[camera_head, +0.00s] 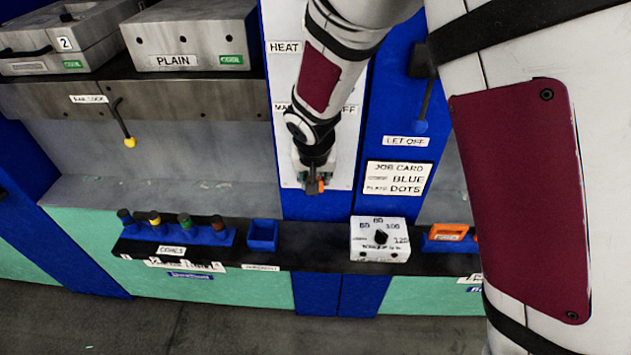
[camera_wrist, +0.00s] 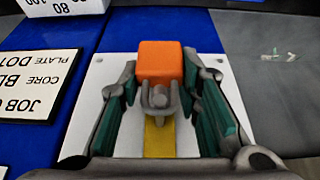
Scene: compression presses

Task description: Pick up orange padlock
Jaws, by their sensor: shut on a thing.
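The orange padlock (camera_wrist: 160,60) is between the fingertips of my gripper (camera_wrist: 165,78) in the wrist view. A grey metal piece stands in front of its lower part, and its shackle cannot be made out clearly. My gripper is shut on the padlock. In the head view, my gripper (camera_head: 315,180) is in front of the white panel below the HEAT label, and a small bit of the orange padlock (camera_head: 321,187) shows at its tip.
A black shelf below holds a rack of several cores (camera_head: 180,235), a blue bin (camera_head: 262,235), a white dial box (camera_head: 380,238) and a blue tray with an orange item (camera_head: 448,231). A job card (camera_head: 397,178) is right of my gripper. A yellow strip (camera_wrist: 160,138) shows below the padlock.

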